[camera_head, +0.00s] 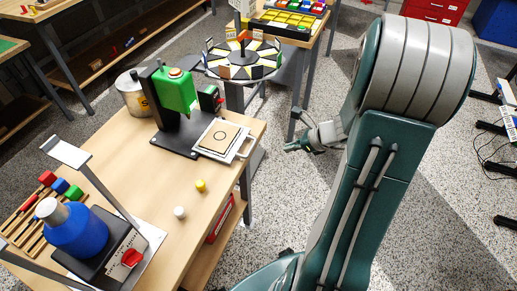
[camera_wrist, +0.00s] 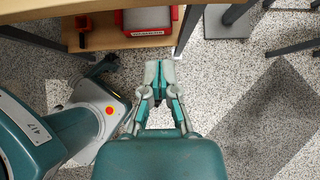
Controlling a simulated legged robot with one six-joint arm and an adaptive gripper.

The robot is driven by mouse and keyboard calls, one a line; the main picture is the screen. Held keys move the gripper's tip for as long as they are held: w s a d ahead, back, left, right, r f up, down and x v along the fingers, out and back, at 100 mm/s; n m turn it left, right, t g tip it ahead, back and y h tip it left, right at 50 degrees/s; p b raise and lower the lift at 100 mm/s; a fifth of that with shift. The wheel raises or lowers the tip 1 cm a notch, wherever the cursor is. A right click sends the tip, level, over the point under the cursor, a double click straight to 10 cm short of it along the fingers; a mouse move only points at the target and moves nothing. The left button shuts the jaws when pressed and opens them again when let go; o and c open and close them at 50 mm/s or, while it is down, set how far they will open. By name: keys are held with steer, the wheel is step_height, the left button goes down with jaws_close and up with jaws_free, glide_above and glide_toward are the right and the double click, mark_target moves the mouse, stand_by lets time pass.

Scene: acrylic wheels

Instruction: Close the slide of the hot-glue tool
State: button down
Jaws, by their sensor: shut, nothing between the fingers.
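The hot-glue tool (camera_head: 176,92) stands on the wooden table, with a green head on a black upright and a black base. Its slide (camera_head: 243,150) is a white frame with a handle loop at the right, carrying a tan square board (camera_head: 219,138) with a ring mark. The slide sticks out to the right of the green head, near the table's right edge. My gripper (camera_head: 290,147) is right of the slide, apart from it, beyond the table edge. In the wrist view my gripper (camera_wrist: 160,72) points at the floor and table side, fingers together and empty. The tool is not visible there.
A silver pot (camera_head: 131,97) stands left of the tool. A yellow knob (camera_head: 200,186) and a white knob (camera_head: 180,212) lie in front. A round wheel table (camera_head: 240,68) stands behind. A red box (camera_wrist: 147,22) sits on the lower shelf.

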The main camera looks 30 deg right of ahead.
steer(key=w+a+f, duration=0.5)
steer(key=w, duration=0.2)
steer(key=shift+a, duration=0.2)
